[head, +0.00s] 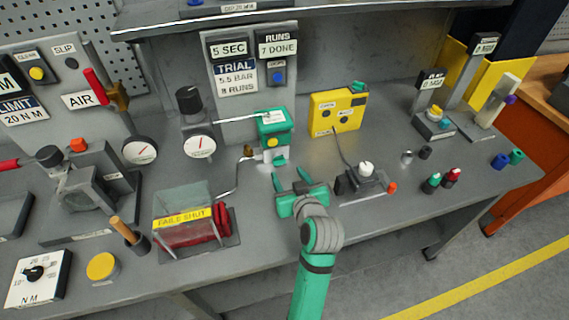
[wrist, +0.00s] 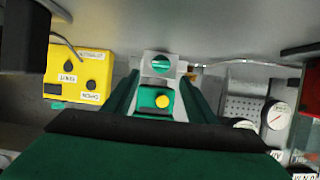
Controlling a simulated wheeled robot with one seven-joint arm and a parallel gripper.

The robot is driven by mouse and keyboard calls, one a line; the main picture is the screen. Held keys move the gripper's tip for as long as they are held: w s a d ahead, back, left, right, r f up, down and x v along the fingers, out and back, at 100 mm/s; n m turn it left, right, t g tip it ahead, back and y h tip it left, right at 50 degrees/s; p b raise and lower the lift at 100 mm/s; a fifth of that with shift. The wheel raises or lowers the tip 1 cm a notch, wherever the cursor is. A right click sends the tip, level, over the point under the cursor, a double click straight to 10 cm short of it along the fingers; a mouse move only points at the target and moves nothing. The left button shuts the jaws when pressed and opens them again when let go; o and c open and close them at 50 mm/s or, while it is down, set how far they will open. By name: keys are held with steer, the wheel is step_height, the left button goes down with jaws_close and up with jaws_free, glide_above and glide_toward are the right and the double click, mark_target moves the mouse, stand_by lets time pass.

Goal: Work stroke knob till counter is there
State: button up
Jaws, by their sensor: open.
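The counter (head: 276,44) on the upright grey panel reads "RUNS 7 DONE". The trial card (head: 237,77) beside it reads "5.5 BAR 8 RUNS". No label that I can read names the stroke knob. A white round knob (head: 366,168) stands on a small dark block right of my gripper. My gripper (head: 289,177) is open and empty, with its fingers apart in front of the green actuator box (head: 273,122). In the wrist view, the box's yellow button (wrist: 162,101) and a green knob (wrist: 161,66) show between the fingers.
A yellow unit (head: 337,110) stands behind the white knob, with a cable between them. A clear guard (head: 183,205) marked "FAILS SHUT" is left of my gripper.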

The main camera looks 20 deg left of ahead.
mark_target(278, 164)
steer(key=shift+x, duration=3.55)
steer(key=shift+s+a, duration=0.1)
steer(key=c, duration=1.1)
steer(key=shift+a+n, duration=0.1)
steer(key=shift+n, duration=0.2)
steer(key=shift+s+a+n+t+h, duration=0.1)
steer(key=shift+n+t+h, duration=0.25)
steer(key=shift+n, duration=0.25)
steer(key=shift+s+a+n+t+h, duration=0.15)
steer(key=shift+n+t+h, duration=0.15)
steer(key=shift+n, duration=0.3)
steer(key=shift+s+a+f+n+t+h, duration=0.15)
steer(key=shift+n+t+h, duration=0.25)
steer(key=shift+n, duration=0.4)
steer(key=shift+a+f+n+t+h, duration=0.1)
steer(key=shift+n+t+h, duration=0.25)
steer(key=shift+n, duration=0.45)
